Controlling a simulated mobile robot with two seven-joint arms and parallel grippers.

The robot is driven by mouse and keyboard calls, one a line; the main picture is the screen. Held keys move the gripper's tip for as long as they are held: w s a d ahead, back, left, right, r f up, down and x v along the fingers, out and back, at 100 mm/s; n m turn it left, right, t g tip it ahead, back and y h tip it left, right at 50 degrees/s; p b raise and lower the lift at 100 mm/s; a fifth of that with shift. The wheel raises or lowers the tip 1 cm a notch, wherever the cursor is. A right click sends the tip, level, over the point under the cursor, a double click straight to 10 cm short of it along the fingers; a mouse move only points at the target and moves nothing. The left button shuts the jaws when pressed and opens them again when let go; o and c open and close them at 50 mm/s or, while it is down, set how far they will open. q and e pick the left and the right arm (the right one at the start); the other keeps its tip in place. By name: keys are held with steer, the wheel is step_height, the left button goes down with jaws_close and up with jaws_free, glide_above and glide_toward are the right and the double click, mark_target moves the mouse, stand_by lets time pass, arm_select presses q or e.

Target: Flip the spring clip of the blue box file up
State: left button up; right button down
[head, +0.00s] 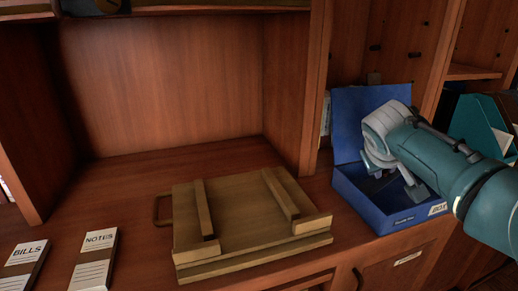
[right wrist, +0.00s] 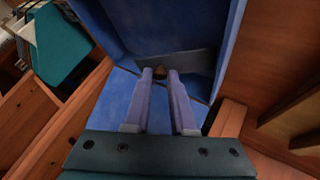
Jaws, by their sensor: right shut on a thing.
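The blue box file (head: 375,213) stands on the shelf at the right in the head view, its lid (head: 350,110) open and leaning back. My right gripper (right wrist: 160,73) reaches down into the box and covers much of its inside in the head view. In the right wrist view its fingers are shut on a small brown piece at the grey spring clip (right wrist: 195,66). The clip's bar runs across the blue interior (right wrist: 160,28). How far the clip is tilted is hard to tell. My left gripper is not in view.
A wooden board with raised strips (head: 240,215) lies left of the box. Cards marked BILLS (head: 22,268) and NOTES (head: 95,262) lie at the front left. A teal file holder (head: 480,122) stands at the right. The back-left shelf is bare.

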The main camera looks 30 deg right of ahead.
steer(key=a+h+b, duration=0.1)
steer(key=h+b, duration=0.1)
steer(key=b, duration=0.1)
steer(key=w+a+n+h+b, duration=0.1)
steer(key=a+h+b, duration=0.1)
steer(key=h+b, duration=0.1)
steer(key=a+n+h+b, duration=0.1)
steer(key=a+h+b, duration=0.1)
steer(key=b, duration=0.3)
steer(key=shift+w, duration=0.15)
steer(key=shift+a+r+n+h+b, duration=0.3)
steer(key=shift+n+h+b, duration=0.2)
steer(key=shift+h+b, duration=0.3)
steer(key=c, duration=0.7)
jaws_free()
steer(key=shift+w, duration=0.1)
steer(key=shift+c, duration=0.2)
steer(key=v, duration=1)
